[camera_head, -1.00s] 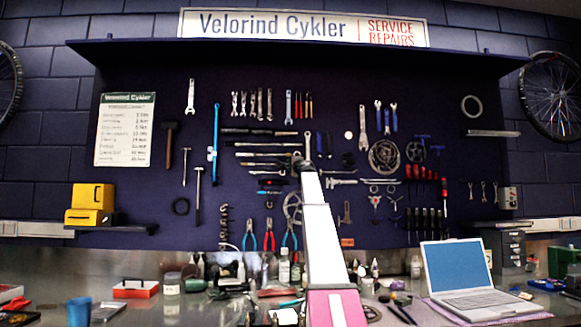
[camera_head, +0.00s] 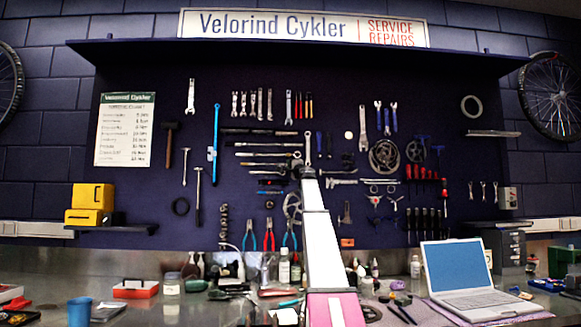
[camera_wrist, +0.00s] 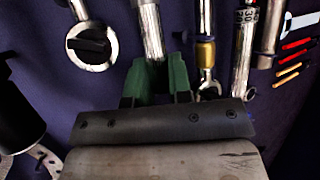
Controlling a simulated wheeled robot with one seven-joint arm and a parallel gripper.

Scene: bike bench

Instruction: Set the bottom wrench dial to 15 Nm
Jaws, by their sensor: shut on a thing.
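In the wrist view, the green fingers of my gripper (camera_wrist: 155,82) are shut on a chrome tool shaft (camera_wrist: 148,30), which runs up out of the picture. To its left hangs a chrome tool with a round head and black dial (camera_wrist: 90,42). To its right are a shaft with a brass collar (camera_wrist: 206,55) and a chrome shaft with a printed number scale (camera_wrist: 244,40). In the head view, several long wrenches (camera_head: 262,154) hang horizontally on the dark board, left of my arm's end. My gripper is hidden behind my arm there. No 15 Nm setting is readable.
Pliers (camera_head: 269,236) hang below the wrenches. A bench (camera_head: 200,308) runs along the front, with bottles, tools and a laptop (camera_head: 462,275). A shelf (camera_head: 290,47) juts out above the board. Red-handled and other tools hang close at the right in the wrist view.

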